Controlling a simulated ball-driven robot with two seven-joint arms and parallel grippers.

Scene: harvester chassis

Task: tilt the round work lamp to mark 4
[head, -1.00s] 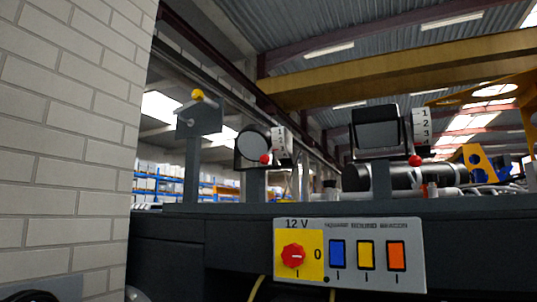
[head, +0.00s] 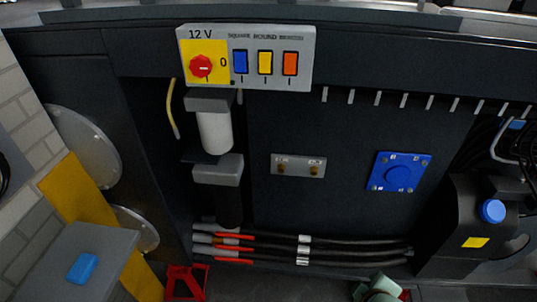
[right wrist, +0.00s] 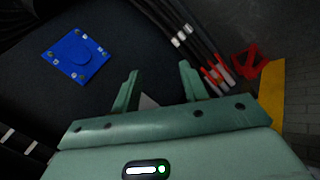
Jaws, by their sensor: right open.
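The round work lamp is outside both current views; the head view is now below it. The switch panel (head: 246,56) shows a red rotary knob (head: 201,66) on a yellow field marked 12 V, and blue, yellow and orange switches. The yellow switch (head: 265,62) is under the label ROUND. My right gripper (right wrist: 158,72) is open and empty in the right wrist view, with its two green fingers apart. Green parts of my right arm show at the bottom edge of the head view. My left gripper is not in view.
A blue plate (head: 401,173) is on the dark chassis side; it also shows in the right wrist view (right wrist: 77,56). Black hoses (head: 340,245) with red sleeves run low along the chassis. A red stand (head: 185,283) and a grey box (head: 85,262) stand at lower left.

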